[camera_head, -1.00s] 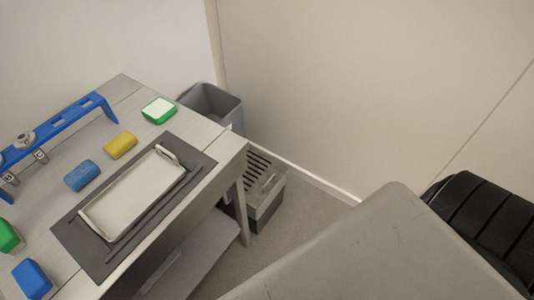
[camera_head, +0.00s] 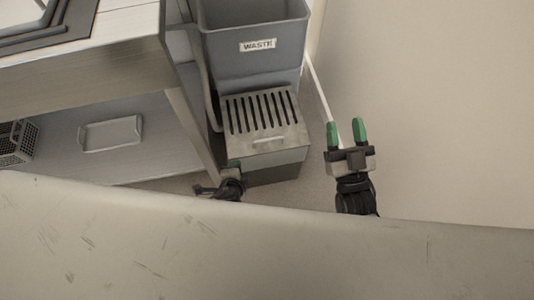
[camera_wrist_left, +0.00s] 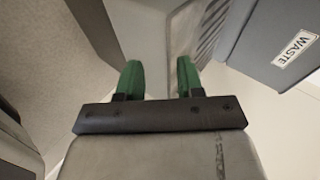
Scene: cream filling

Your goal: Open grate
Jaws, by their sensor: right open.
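The grate (camera_head: 262,112) is a grey slotted metal lid. It lies flat on a low grey box (camera_head: 265,165) in front of the waste bin, with a handle-like lip at its front edge. My left gripper (camera_head: 235,165) is at the box's front left corner, partly hidden in the head view. In the left wrist view its green fingers (camera_wrist_left: 158,78) are apart with nothing clearly held, and the slotted grate (camera_wrist_left: 208,30) shows just beyond them. My right gripper (camera_head: 347,132) is open and empty, right of the box and apart from it.
The grey waste bin (camera_head: 255,60) stands behind the grate, and it also shows in the left wrist view (camera_wrist_left: 270,45). A table (camera_head: 90,70) with a lower shelf holding a tray (camera_head: 110,133) and a basket (camera_head: 17,142) is at the left. The floor and wall at right are clear.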

